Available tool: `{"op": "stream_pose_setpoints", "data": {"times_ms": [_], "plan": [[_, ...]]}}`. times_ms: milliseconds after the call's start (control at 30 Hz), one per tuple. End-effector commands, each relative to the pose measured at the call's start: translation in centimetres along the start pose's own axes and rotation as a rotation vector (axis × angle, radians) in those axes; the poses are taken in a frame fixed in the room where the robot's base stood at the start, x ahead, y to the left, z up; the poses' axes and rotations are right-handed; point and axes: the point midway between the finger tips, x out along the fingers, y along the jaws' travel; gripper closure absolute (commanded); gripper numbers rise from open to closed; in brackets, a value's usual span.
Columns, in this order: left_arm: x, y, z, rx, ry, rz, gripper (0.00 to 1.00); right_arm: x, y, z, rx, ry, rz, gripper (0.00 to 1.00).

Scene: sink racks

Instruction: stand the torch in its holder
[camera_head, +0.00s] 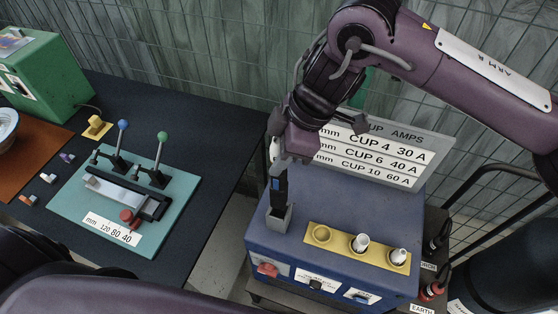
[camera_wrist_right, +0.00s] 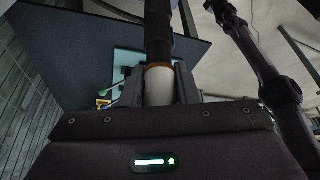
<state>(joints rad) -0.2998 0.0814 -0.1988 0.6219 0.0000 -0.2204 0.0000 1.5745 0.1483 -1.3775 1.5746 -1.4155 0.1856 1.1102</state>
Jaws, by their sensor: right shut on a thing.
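The torch (camera_head: 278,189) is a dark, upright stick with a blue patch. Its lower end is at the mouth of the grey holder (camera_head: 278,218), on the left part of the blue machine top; I cannot tell how deep it sits. My right gripper (camera_head: 284,168) is shut on the torch's upper part, above the holder. In the right wrist view the torch (camera_wrist_right: 159,40) shows a black body, an orange ring and a white end between the fingers (camera_wrist_right: 160,85). My left gripper is out of view.
Right of the holder, a yellow rack (camera_head: 340,246) has one empty ring and two white cups. A sign (camera_head: 385,153) stands behind on the blue machine (camera_head: 262,240). At left, a dark table holds a teal plate (camera_head: 70,203) with levers and a green box (camera_head: 50,75).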

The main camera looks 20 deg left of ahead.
Motion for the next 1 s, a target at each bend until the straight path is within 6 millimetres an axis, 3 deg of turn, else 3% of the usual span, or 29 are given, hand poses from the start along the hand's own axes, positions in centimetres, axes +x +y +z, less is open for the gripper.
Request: {"op": "stream_pose_setpoints", "data": {"times_ms": [233,1000], "plan": [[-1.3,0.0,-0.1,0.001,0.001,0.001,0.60,2.8,0.0,1.1,0.000,0.002,-0.001,1.00],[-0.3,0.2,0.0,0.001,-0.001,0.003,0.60,4.0,0.0,1.6,-0.001,0.002,0.001,1.00]]}}
